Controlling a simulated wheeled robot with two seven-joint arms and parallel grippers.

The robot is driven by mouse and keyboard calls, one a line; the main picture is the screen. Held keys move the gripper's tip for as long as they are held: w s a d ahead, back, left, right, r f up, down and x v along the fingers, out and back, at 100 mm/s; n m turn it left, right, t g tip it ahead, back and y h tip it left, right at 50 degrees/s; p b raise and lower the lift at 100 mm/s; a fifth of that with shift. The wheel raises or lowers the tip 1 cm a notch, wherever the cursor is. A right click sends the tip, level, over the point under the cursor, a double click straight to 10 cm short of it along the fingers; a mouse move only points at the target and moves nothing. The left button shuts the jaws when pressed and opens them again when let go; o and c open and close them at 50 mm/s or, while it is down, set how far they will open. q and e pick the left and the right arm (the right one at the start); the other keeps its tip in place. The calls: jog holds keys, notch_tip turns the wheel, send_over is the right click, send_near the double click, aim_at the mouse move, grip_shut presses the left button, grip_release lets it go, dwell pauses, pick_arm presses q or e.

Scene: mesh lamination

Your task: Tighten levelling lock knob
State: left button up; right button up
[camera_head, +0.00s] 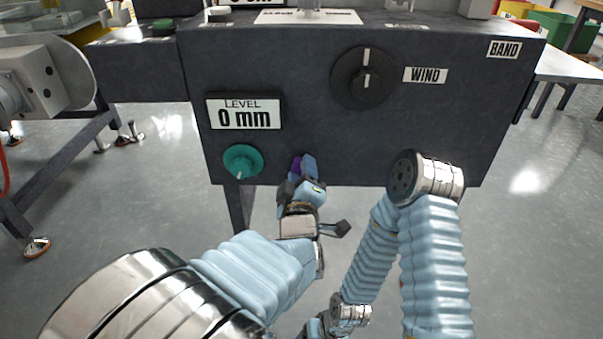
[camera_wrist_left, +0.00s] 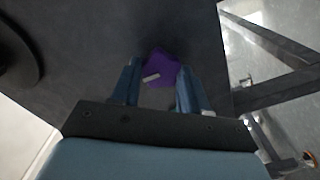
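The purple knob (camera_head: 297,165) sits low on the dark machine panel, right of the green knob. I take it for the levelling lock knob. My left gripper (camera_head: 308,170) is at it and partly covers it. In the left wrist view the purple knob (camera_wrist_left: 162,70) with its white mark lies between the two fingertips of my left gripper (camera_wrist_left: 158,74).
The green knob (camera_head: 243,161) is at the panel's lower left, under the "LEVEL 0 mm" display (camera_head: 243,113). A black WIND dial (camera_head: 363,78) is higher to the right. The panel's lower edge is just below the purple knob, with open floor beneath.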

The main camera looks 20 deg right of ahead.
pick_arm(q)
jog(key=shift+c, duration=1.4)
jog(key=shift+m+p, duration=3.2)
jog(key=shift+m, duration=5.8)
jog(key=o, duration=1.1)
jog(key=shift+c, duration=0.2)
